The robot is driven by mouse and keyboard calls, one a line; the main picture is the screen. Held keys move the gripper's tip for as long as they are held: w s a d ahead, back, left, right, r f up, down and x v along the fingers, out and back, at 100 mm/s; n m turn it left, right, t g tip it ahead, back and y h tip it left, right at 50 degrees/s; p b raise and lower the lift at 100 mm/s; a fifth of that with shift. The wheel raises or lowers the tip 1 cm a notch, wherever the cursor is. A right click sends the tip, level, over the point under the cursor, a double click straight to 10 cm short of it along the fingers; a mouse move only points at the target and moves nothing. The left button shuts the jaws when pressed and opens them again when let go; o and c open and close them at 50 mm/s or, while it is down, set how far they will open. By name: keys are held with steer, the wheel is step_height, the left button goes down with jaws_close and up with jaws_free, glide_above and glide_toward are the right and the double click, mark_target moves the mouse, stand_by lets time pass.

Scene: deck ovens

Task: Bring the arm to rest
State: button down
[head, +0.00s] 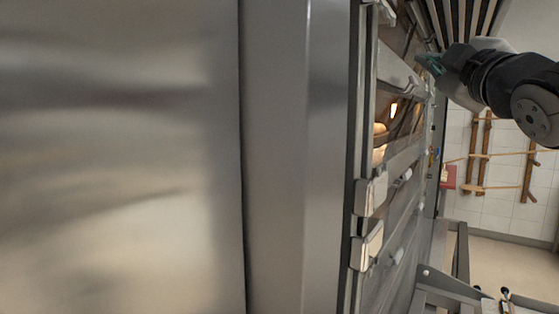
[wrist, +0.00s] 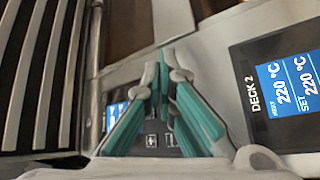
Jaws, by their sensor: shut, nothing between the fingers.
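My gripper (head: 430,65) is at the upper right of the head view, at the end of my black and grey arm, close to the front of the deck oven (head: 398,165). In the wrist view my gripper (wrist: 162,92) has its teal fingers brought together at the tips, with nothing between them. The fingers point at the oven's front panel, near a keypad (wrist: 160,140). I cannot tell whether the tips touch the panel.
A display marked DECK 2 (wrist: 285,85) reads 220 °C, right of the fingers. Slatted vents (wrist: 45,75) are at the left. A large steel panel (head: 120,160) fills the head view's left. Tools hang on a tiled wall (head: 505,165); floor (head: 500,258) shows at lower right.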

steer(key=s+a+f+m+g+h, duration=0.1)
steer(key=s+f+m+g, duration=0.5)
steer(key=f, duration=0.8)
steer(key=s+a+f+m+g+h, duration=0.15)
steer(key=s+f+m+g, duration=0.4)
steer(key=f, duration=0.85)
steer(key=s+a+f+g+y, duration=0.2)
steer(key=s+a+f+g, duration=0.2)
steer(key=s+f, duration=0.5)
steer(key=s+g+p, duration=0.1)
steer(key=s+g, duration=0.1)
steer(key=s, duration=0.4)
steer(key=shift+f, duration=0.15)
steer(key=shift+y, duration=0.25)
